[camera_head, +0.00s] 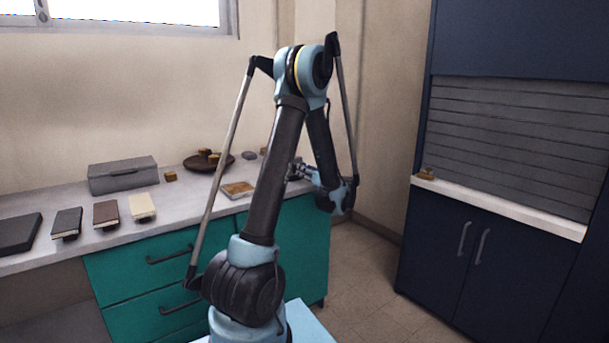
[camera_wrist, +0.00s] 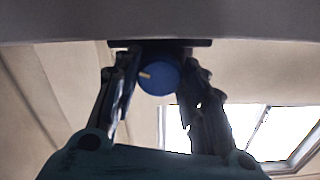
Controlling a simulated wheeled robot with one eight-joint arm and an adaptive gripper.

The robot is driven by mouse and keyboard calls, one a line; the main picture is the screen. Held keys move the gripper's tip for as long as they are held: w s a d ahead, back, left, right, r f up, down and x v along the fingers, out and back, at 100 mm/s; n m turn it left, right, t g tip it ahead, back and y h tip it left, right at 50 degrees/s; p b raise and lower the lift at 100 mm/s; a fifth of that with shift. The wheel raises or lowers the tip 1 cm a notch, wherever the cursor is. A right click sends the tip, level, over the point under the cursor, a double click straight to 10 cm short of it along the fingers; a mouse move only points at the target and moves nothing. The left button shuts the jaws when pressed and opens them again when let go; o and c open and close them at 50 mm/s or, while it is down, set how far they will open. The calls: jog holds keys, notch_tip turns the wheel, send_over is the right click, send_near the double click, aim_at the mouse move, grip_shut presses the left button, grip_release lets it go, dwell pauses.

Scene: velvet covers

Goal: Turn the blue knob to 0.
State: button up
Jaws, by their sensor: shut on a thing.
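The blue knob (camera_wrist: 160,76) shows in the wrist view, between the two dark fingers of my gripper (camera_wrist: 158,88). It is round, with a short pale pointer mark on its left part. It sits against a dark plate under a grey surface. My gripper is shut on the knob, one finger on each side. In the head view my gripper (camera_head: 298,170) is at the right end of the grey counter, partly behind my arm. I cannot make out the knob there, nor any numbers around it.
The counter (camera_head: 75,196) with teal drawers (camera_head: 140,266) carries a grey box (camera_head: 123,176), a brown bowl (camera_head: 195,164), a small framed board (camera_head: 238,190) and several books (camera_head: 106,214). A dark blue cabinet (camera_head: 490,262) stands at right. Floor (camera_head: 365,275) between them is clear.

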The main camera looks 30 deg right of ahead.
jog(key=o, duration=1.1)
jog(key=shift+c, duration=0.2)
jog(key=s, duration=1.2)
jog(key=shift+d, duration=0.45)
jog(key=shift+w, duration=0.1)
